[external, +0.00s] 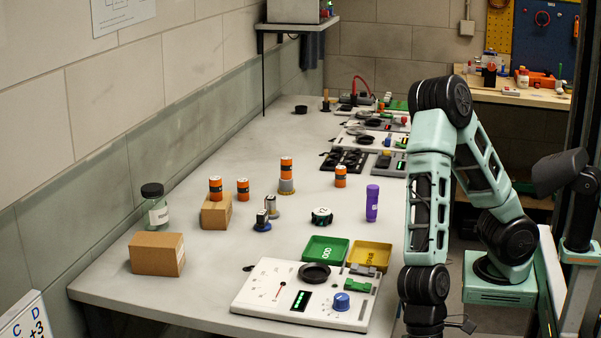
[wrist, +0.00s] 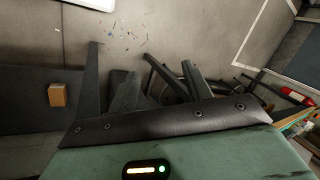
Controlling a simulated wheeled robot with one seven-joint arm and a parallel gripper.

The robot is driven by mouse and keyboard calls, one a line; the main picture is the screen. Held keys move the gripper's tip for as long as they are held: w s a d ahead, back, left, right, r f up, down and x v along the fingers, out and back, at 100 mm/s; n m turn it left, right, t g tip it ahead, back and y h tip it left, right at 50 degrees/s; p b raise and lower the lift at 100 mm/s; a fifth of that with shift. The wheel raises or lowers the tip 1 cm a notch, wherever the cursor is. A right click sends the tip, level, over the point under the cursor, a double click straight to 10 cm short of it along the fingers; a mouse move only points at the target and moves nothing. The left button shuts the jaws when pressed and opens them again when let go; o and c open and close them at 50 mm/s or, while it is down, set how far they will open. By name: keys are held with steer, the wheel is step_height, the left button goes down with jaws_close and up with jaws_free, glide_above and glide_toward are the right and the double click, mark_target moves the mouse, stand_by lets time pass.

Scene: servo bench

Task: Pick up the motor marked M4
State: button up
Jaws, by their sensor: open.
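Several orange motors with dark bands stand on the bench in the external view. One motor (external: 215,189) is on top of a small cardboard box. Another motor (external: 243,190) stands on the bench just right of that box. A third motor (external: 286,169) sits on a grey round stand, and another motor (external: 340,176) stands farther right. Their markings are too small to read, so I cannot tell which is M4. In the wrist view my gripper (wrist: 142,85) is open and empty, pointing at the floor. In the external view the arm's end runs off the bottom edge, right of the bench.
The bench also holds a jar (external: 154,205), a cardboard box (external: 157,253), a purple bottle (external: 372,203), a round dark device (external: 322,216), green (external: 326,250) and yellow (external: 370,255) trays, and a white panel (external: 262,302) at the front.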

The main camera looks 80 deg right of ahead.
steer(key=w+d+r+m+y+p, duration=0.2)
steer(key=w+d+r+m+p, duration=0.4)
steer(key=r, duration=0.4)
steer(key=w+d+r+m+y+p, duration=0.1)
steer(key=w+d+r+m+p, duration=0.3)
steer(key=r+p, duration=0.45)
steer(key=w+d+r+m+t+y, duration=0.1)
steer(key=w+d+m, duration=0.35)
steer(key=w, duration=0.35)
steer(key=w+d+r+m+t+y, duration=0.1)
steer(key=w+d+m+y, duration=0.15)
steer(key=w+d, duration=0.4)
steer(key=m+t+h+b, duration=0.1)
steer(key=m+t+b, duration=0.2)
steer(key=m+t, duration=1)
glide_toward(271, 207)
steer(key=w+r+m+g, duration=0.1)
steer(key=w+r+m+g+p, duration=0.1)
steer(key=w+m+g, duration=0.1)
steer(key=shift+r, duration=0.15)
steer(key=shift+p+x, duration=0.85)
steer(key=shift+x, duration=1.8)
steer(key=shift+w+d, duration=0.1)
steer(key=shift+d, duration=0.1)
jaws_close()
